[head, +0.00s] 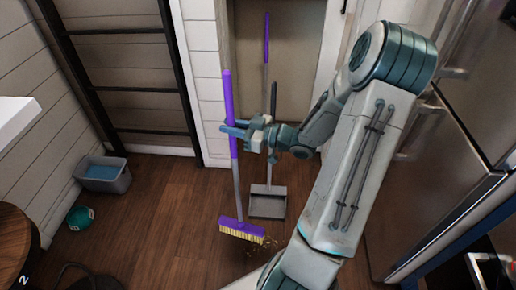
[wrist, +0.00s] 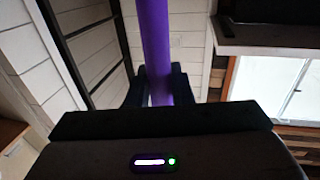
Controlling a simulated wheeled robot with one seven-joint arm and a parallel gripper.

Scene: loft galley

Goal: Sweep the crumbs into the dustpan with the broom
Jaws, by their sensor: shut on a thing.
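My gripper (head: 234,131) is shut on the purple handle of the broom (head: 229,100). The handle also shows between the fingers in the wrist view (wrist: 157,45). The broom is nearly upright, and its purple head with yellow bristles (head: 242,231) is at floor level. Yellowish crumbs (head: 268,243) lie on the wooden floor just right of and below the bristles; some may be hidden by the broom head or my arm. The grey dustpan (head: 268,203) is on the floor behind and right of the broom head, with its dark upright handle partly behind my gripper.
A second purple-handled pole (head: 266,45) stands at the back doorway. A grey bin with blue inside (head: 103,174) and a teal ball (head: 80,217) are at left. A round wooden table (head: 14,240) is lower left, a steel fridge (head: 430,180) right. Floor left of the broom is clear.

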